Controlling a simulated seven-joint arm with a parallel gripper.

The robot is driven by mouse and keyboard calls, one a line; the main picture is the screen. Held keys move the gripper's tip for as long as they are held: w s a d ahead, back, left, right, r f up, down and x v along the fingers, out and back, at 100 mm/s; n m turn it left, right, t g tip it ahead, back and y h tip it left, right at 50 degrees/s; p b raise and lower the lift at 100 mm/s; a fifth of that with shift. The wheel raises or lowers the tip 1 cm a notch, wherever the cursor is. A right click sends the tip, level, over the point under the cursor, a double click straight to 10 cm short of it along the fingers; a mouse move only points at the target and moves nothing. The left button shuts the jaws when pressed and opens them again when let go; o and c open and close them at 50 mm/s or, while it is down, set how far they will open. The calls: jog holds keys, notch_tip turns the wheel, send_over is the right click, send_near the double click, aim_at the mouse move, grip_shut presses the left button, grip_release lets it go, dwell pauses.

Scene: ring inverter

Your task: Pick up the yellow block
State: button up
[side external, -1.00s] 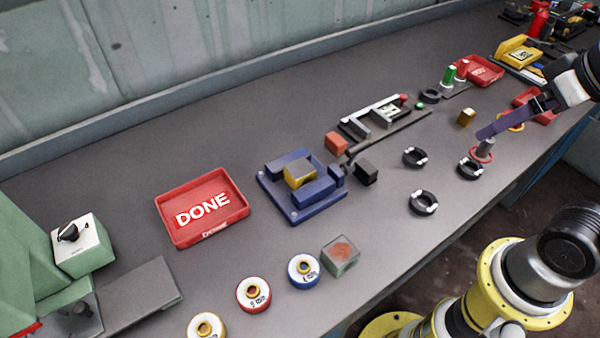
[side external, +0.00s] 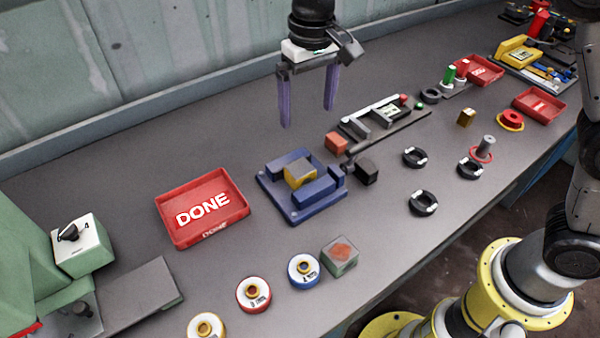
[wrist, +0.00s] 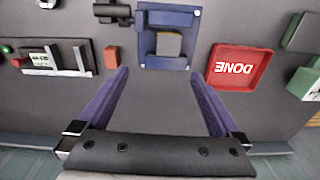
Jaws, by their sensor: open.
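A yellow block (side external: 299,176) with a grey top sits in the blue fixture (side external: 290,212) at the middle of the table. The block also shows in the wrist view (wrist: 168,44), within the fixture (wrist: 166,63). My gripper (side external: 308,117) hangs with its two purple fingers pointing down, apart and empty, above and behind the fixture. In the wrist view my gripper (wrist: 160,75) has its fingers spread wide, with the block beyond the gap between them. A smaller gold-coloured block (side external: 467,118) stands on the table farther right.
A red DONE tray (side external: 200,235) lies left of the fixture. An orange block (side external: 336,141), a black block (side external: 366,172) and a slotted rail unit (side external: 385,118) stand close on its right. Black rings (side external: 423,203) lie farther right. Round gauges (side external: 303,270) line the front.

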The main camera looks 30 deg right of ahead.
aim_at(300, 167)
jog(key=f, duration=0.6)
jog(key=a+f, duration=0.1)
jog(key=f, duration=0.3)
jog(key=shift+s+a+f, duration=0.1)
jog(key=shift+s, duration=0.15)
jog(key=shift+a+f, duration=0.2)
jog(key=shift+f, duration=1.1)
jog(key=shift+a+f, duration=0.15)
jog(key=shift+f, duration=1.1)
jog(key=shift+r, duration=0.1)
grip_shut()
